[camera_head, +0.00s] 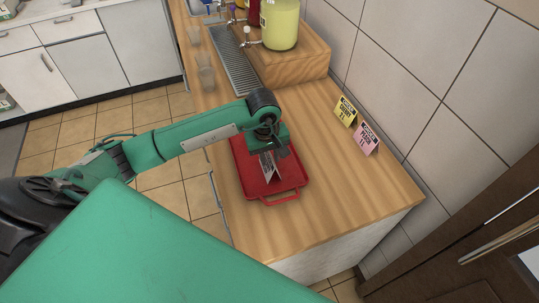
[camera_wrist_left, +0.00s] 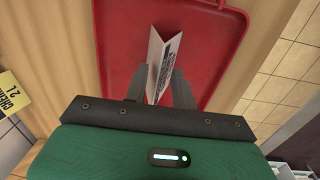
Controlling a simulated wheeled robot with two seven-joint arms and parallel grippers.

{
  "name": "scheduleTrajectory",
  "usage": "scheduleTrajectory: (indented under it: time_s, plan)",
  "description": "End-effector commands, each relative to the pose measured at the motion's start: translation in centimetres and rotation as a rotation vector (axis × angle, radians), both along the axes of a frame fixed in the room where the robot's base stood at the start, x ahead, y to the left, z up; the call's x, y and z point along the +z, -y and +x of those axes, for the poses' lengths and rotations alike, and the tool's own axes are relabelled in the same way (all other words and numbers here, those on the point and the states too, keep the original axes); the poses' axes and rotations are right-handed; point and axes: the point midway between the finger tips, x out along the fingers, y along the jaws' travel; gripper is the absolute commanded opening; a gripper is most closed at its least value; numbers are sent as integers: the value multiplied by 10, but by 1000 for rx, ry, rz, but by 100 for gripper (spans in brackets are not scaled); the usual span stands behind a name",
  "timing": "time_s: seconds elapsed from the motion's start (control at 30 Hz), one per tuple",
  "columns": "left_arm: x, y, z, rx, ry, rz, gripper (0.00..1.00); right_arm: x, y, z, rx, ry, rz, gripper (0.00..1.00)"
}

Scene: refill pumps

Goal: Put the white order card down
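The white order card (camera_head: 267,166) is a folded card with dark print. It stands steeply over the red tray (camera_head: 284,197); I cannot tell if its lower edge touches the tray. My left gripper (camera_head: 272,150) is above the tray, pointing down. In the left wrist view the card (camera_wrist_left: 161,62) lies between the two fingers of the gripper (camera_wrist_left: 159,85), one finger against each side. The gripper looks shut on the card. Part of the card is hidden by the fingers. My right gripper is not in view.
A yellow card (camera_head: 345,111) and a pink card (camera_head: 367,138) stand by the wall, right of the tray. Clear cups (camera_head: 206,79), a drip grate (camera_head: 237,62) and a yellow pump container (camera_head: 280,24) are at the back. The wooden counter (camera_head: 335,200) is bare right of the tray.

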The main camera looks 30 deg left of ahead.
Motion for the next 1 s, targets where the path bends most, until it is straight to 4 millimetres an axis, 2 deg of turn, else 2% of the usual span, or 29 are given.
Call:
scheduleTrajectory:
  time_s: [0.37,0.47,1.0]
  plan:
    - [2,0,0,0,-1,-1,36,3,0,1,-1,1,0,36]
    - [8,-1,0,-1,2,-1,36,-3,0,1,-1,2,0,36]
    - [100,-6,-5,0,4,1,36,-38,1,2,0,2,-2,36]
